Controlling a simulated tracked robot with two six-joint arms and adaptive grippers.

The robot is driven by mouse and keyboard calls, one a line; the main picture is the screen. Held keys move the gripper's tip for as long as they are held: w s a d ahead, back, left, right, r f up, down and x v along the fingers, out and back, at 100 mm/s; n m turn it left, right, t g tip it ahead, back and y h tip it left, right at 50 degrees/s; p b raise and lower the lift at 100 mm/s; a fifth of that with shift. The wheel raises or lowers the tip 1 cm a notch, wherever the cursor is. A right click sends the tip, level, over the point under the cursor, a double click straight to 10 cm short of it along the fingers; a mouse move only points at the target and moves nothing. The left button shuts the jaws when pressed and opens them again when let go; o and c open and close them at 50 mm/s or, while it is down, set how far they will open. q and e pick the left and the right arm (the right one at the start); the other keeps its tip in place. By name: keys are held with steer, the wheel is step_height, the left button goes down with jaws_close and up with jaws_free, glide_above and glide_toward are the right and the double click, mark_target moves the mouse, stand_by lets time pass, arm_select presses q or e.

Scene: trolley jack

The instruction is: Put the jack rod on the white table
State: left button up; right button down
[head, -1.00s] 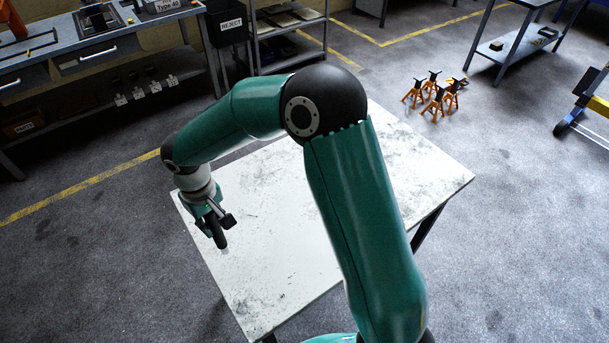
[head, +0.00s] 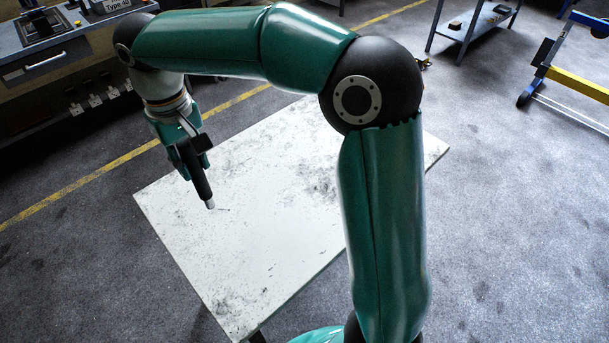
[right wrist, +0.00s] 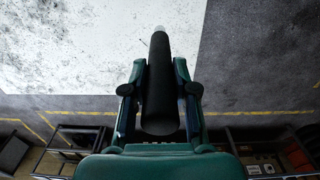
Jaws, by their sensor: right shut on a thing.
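The jack rod (head: 201,181) is a black cylinder with a pale metal tip. My right gripper (head: 188,152) is shut on it, and the rod slants down toward the white table (head: 277,235). In the right wrist view the rod (right wrist: 159,75) lies between the two fingers of the gripper (right wrist: 160,92), its tip pointing toward the white tabletop (right wrist: 70,45). The tip looks close to the surface in the head view; I cannot tell whether it touches. My left gripper is not in view.
The white tabletop is scuffed and otherwise bare. A workbench (head: 75,55) stands at the back left. A grey shelf table (head: 470,30) and a blue and yellow frame (head: 575,85) stand at the back right. Open floor surrounds the table.

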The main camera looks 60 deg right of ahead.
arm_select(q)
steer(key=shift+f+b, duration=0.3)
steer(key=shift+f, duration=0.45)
arm_select(e)
step_height(320, 180, down, 18)
steer(key=s+d, duration=0.1)
steer(key=shift+s+r, duration=0.15)
steer(key=shift+s, duration=0.25)
steer(key=c, duration=0.9)
jaws_free()
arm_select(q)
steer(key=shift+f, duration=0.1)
arm_select(e)
step_height(320, 180, up, 12)
